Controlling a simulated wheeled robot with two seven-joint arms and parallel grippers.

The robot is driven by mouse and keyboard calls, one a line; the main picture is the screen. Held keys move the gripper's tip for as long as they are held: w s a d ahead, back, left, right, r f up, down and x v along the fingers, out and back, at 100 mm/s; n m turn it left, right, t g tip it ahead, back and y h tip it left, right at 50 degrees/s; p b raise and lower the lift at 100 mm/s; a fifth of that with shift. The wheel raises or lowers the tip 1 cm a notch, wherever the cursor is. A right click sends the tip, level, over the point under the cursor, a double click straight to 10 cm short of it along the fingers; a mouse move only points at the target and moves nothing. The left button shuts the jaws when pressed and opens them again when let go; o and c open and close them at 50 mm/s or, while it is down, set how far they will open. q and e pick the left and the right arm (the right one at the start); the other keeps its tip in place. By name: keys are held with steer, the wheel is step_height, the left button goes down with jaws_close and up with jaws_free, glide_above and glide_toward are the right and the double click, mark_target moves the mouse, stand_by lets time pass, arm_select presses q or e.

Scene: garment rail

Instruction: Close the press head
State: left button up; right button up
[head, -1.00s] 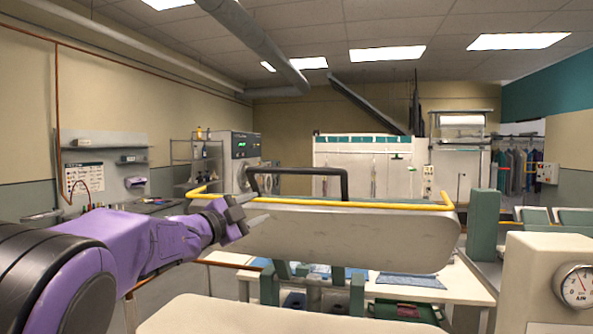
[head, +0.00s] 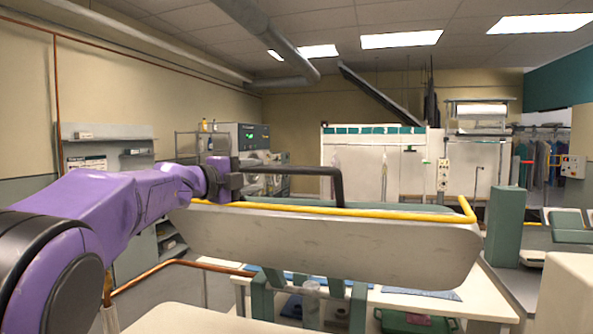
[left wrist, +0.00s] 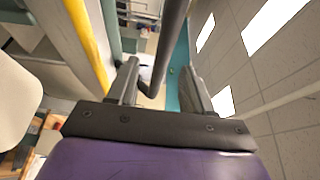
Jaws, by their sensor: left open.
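The press head (head: 330,242) is a long, pale padded board with a yellow rail (head: 390,212) along its top. It stands raised, apart from the pale lower bed (head: 205,318) at the bottom of the head view. Its dark handle (head: 300,171) rises above the rail. My left gripper (head: 236,170) is at the handle's left end. In the left wrist view, the jaws (left wrist: 160,76) are open, with the dark handle bar (left wrist: 170,40) running between or just past the fingers. I cannot tell whether they touch it. My right gripper is not in view.
A cream housing (head: 570,295) is at the lower right, beside a green post (head: 507,225). A white table (head: 440,300) stands behind the press. A copper pipe (head: 180,264) runs at the lower left. The air around the handle's top is clear.

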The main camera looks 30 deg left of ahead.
mark_target(273, 170)
arm_select(q)
steer(key=shift+w+r, duration=0.1)
steer(key=shift+w, duration=0.3)
steer(key=w+p, duration=0.2)
steer(key=w+d+r+p, duration=0.1)
steer(key=shift+w+r+p, duration=0.1)
steer(key=shift+w+p, duration=0.2)
steer(key=w, duration=0.2)
steer(key=w+p, duration=0.1)
steer(key=w, duration=0.1)
steer(key=w+d+f+p, duration=0.1)
steer(key=shift+w, duration=0.4)
steer(key=shift+s+a+r, duration=0.1)
steer(key=shift+s+a, duration=0.05)
steer(key=shift+s, duration=0.3)
steer(key=shift+c, duration=0.4)
jaws_close()
